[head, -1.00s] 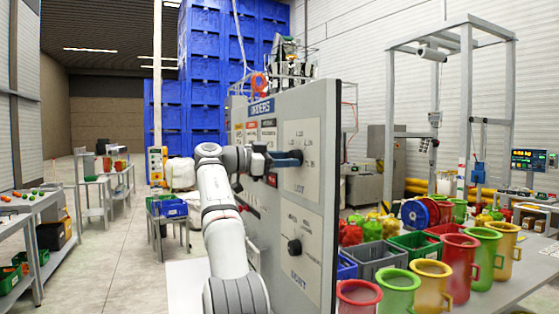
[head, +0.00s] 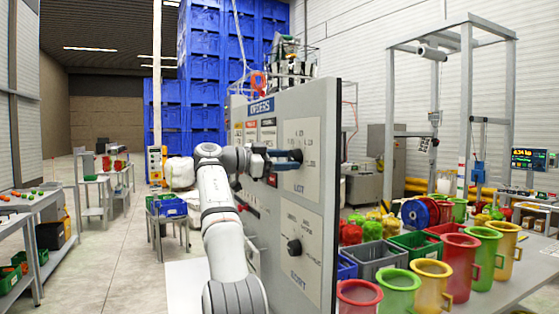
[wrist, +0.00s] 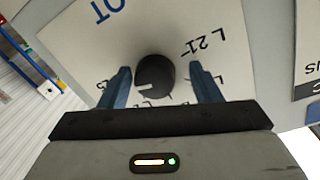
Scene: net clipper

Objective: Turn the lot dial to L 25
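The lot dial (wrist: 155,75) is a dark round knob on the board's white LOT plate (wrist: 190,25). Its white pointer line points left in the wrist view, toward the left finger. The mark L 21 shows at upper right of the dial; other marks are partly hidden behind the fingers and palm. My gripper (wrist: 160,72) is open, with one blue finger on each side of the dial and a gap visible on both sides. In the head view, my gripper (head: 284,157) is at the upper plate, and the dial (head: 298,155) shows just past its fingers.
The grey board (head: 318,115) stands upright, with a second black dial (head: 294,246) on a lower plate. Colored jugs (head: 459,255) and crates (head: 378,260) fill the table at right. Open floor (head: 130,250) lies to the left of my arm.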

